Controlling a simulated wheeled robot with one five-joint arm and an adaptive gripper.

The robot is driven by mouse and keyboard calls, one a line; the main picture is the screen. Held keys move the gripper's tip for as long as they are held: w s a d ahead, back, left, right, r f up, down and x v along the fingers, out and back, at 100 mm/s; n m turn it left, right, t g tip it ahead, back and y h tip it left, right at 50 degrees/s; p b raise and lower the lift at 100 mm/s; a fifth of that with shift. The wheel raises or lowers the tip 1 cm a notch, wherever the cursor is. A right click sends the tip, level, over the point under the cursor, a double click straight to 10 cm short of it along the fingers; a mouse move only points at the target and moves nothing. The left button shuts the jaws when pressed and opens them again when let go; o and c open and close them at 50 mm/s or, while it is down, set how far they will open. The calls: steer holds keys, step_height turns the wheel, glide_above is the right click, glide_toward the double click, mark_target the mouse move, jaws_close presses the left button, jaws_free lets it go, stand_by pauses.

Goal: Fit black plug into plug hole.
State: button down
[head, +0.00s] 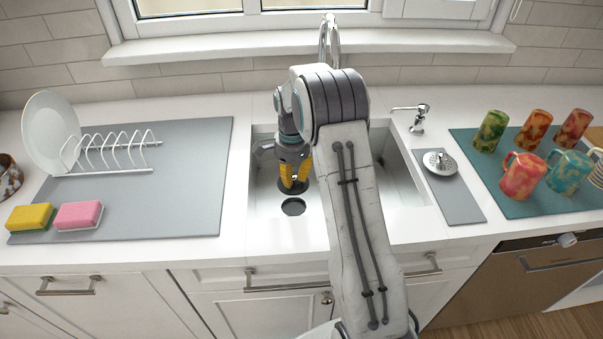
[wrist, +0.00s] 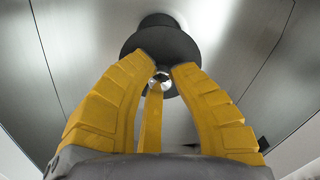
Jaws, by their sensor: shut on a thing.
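The black plug (head: 293,189) is a dark round disc held at the tips of my gripper (head: 294,180). In the wrist view the plug (wrist: 134,45) sits just beyond the yellow fingers of my gripper (wrist: 160,70), which are closed on its small middle knob. The plug hole (head: 293,207) is a dark round opening in the sink floor. In the head view it shows just in front of and below the plug, with a gap between them.
The steel sink (head: 398,190) surrounds my gripper, its walls close on the left. A tap (head: 329,40) rises behind my arm. A strainer (head: 440,163) lies on a grey mat to the right. Sponges (head: 78,216), a dish rack and several mugs stand on the counters.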

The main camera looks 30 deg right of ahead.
steer(key=shift+f, duration=0.15)
steer(key=shift+f+b, duration=2.25)
steer(key=shift+f, duration=0.7)
steer(key=shift+f+b, duration=1.25)
steer(key=shift+f, duration=0.6)
stand_by(1.3)
steer(key=c, duration=1.1)
jaws_free()
steer(key=shift+r, duration=0.1)
step_height(320, 180, up, 12)
steer(key=shift+s+f, duration=0.1)
